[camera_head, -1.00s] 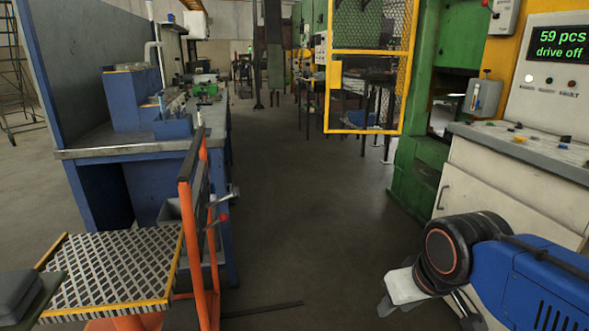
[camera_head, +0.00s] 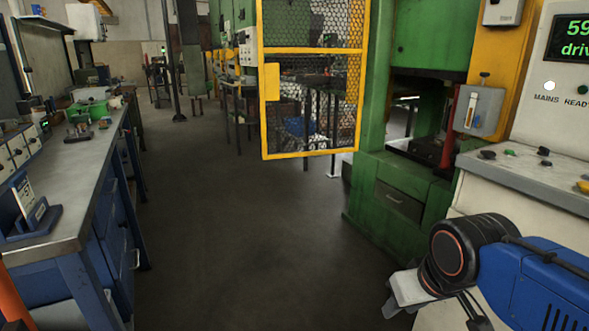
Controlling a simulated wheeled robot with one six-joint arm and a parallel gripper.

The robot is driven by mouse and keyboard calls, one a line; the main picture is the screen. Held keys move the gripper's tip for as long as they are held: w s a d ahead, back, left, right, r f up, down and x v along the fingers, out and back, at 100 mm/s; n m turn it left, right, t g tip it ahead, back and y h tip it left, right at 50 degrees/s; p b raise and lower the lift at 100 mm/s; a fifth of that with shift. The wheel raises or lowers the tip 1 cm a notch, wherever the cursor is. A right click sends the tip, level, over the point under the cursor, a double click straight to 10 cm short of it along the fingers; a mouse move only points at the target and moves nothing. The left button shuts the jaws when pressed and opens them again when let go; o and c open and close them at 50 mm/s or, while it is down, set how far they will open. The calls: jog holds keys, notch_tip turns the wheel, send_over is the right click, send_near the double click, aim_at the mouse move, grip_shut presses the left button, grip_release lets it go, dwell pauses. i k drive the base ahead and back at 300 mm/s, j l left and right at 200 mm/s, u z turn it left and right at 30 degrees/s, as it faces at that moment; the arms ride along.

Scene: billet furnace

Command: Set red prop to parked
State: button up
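A slim red upright piece (camera_head: 447,150), likely the red prop, stands inside the opening of the green press (camera_head: 405,190), at its right side. It is small and partly shaded, and I cannot tell how its ends sit. My gripper (camera_head: 392,306) is low at the right of the view, in front of the control desk and well short of the press. Only its pale end and part of the dark fingers show, so I cannot tell whether it is open.
A yellow mesh guard door (camera_head: 312,80) hangs left of the press opening. A control desk (camera_head: 520,180) with a partly cropped green display stands at the right. A metal-topped blue workbench (camera_head: 80,170) lines the left. The aisle floor (camera_head: 225,220) between is clear.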

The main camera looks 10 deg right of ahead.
aim_at(451, 137)
jog(key=i+j+z, duration=0.15)
jog(key=i, duration=0.3)
jog(key=i+j+z, duration=0.2)
jog(key=i, duration=0.2)
jog(key=i+j+z, duration=0.15)
jog(key=i, duration=0.3)
jog(key=i+j+z, duration=0.15)
jog(key=i, duration=0.25)
jog(key=i+j+z, duration=0.5)
jog(key=z, duration=0.15)
jog(key=i+j+z, duration=0.15)
jog(key=j+z, duration=0.2)
jog(key=i+j+z, duration=0.1)
jog(key=j+z, duration=0.2)
jog(key=j, duration=0.15)
jog(key=i+j+z, duration=0.1)
jog(key=j+z, duration=0.25)
jog(key=j, duration=0.5)
jog(key=i+z, duration=0.05)
jog(key=i, duration=0.05)
